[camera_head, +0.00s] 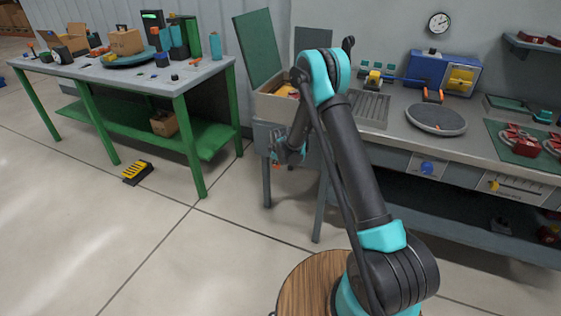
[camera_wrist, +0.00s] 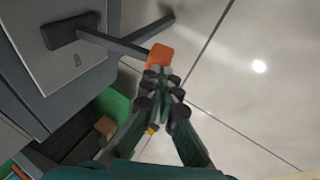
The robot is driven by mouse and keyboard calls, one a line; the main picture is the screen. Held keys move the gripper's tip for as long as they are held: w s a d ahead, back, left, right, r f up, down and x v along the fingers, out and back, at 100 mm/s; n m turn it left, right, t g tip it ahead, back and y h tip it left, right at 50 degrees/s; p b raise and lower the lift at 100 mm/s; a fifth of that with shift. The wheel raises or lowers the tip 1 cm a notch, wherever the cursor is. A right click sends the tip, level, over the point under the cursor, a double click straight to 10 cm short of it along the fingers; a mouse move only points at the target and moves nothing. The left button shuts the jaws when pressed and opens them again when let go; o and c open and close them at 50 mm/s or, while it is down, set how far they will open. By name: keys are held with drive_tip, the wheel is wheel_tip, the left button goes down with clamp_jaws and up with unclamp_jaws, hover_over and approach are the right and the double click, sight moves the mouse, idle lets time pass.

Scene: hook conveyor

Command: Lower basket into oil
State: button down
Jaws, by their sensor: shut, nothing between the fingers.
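A lever (camera_wrist: 112,44) with an orange square knob (camera_wrist: 159,55) sticks out from the side of a grey cabinet (camera_wrist: 75,75) in the wrist view. My gripper (camera_wrist: 160,84) is shut and empty, its fingertips just below the knob in the picture; I cannot tell whether they touch it. In the head view my gripper (camera_head: 288,152) hangs beside the front of an open-topped box unit (camera_head: 270,107) with a raised green lid (camera_head: 258,48). Orange-brown contents show in the box, partly hidden by my arm. I cannot make out a basket or oil clearly.
A grey workbench (camera_head: 385,135) with a round dark plate (camera_head: 436,119) and a blue machine (camera_head: 425,70) runs right. A green-legged table (camera_head: 205,85) with boxes stands left. A yellow-black pedal (camera_head: 138,172) lies on the floor. The floor between is mostly clear.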

drive_tip(key=shift+w+d+f, duration=0.1)
drive_tip(key=shift+w+f, duration=0.05)
drive_tip(key=shift+f, duration=1.3)
drive_tip(key=shift+w+d+f, duration=0.1)
drive_tip(key=shift+w+f, duration=0.05)
drive_tip(key=shift+f, duration=1.3)
drive_tip(key=shift+f, duration=0.1)
drive_tip(key=v, duration=1.2)
drive_tip(key=shift+a, duration=0.1)
